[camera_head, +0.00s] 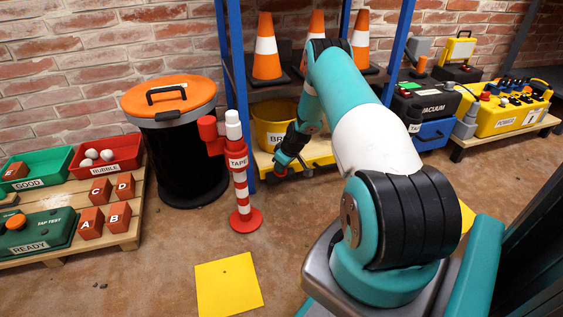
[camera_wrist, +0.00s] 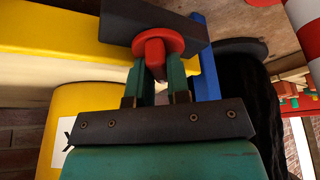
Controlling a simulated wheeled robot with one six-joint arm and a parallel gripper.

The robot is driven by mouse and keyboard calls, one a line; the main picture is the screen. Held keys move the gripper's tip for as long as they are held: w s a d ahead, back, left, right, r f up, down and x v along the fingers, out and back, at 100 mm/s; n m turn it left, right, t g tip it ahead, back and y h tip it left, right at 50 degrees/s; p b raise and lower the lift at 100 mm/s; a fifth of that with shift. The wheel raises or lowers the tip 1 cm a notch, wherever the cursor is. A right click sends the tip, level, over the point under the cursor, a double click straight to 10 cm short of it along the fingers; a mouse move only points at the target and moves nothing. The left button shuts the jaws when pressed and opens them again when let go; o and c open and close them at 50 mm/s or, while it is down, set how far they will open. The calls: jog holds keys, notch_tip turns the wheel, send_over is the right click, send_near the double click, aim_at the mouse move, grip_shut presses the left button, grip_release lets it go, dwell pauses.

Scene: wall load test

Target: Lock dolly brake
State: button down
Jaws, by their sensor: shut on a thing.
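A yellow dolly (camera_head: 318,158) stands low in front of the blue-framed shelf and carries a yellow bucket (camera_head: 268,126), its label partly hidden by my arm. My gripper (camera_head: 285,166) reaches down to the dolly's front edge. In the wrist view my gripper (camera_wrist: 156,82) has its two green fingers shut on a red round-headed brake knob (camera_wrist: 155,48). A dark bar lies just beyond the knob, close to the yellow dolly edge (camera_wrist: 60,25). The red knob is small and partly covered in the head view, so the brake's exact position cannot be told.
A red-and-white TAPE post (camera_head: 240,185) stands left of my gripper. A black bin (camera_head: 180,150) with an orange lid is behind it. A yellow floor square (camera_head: 228,285) lies in front. A pallet with trays and lettered blocks is at left; open floor lies between.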

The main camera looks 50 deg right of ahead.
jog(key=shift+d+n+y, duration=0.1)
jog(key=shift+n+y, duration=0.5)
jog(key=shift+n, duration=0.9)
jog(key=c, duration=1.1)
grip_release()
jog(key=shift+w, duration=0.1)
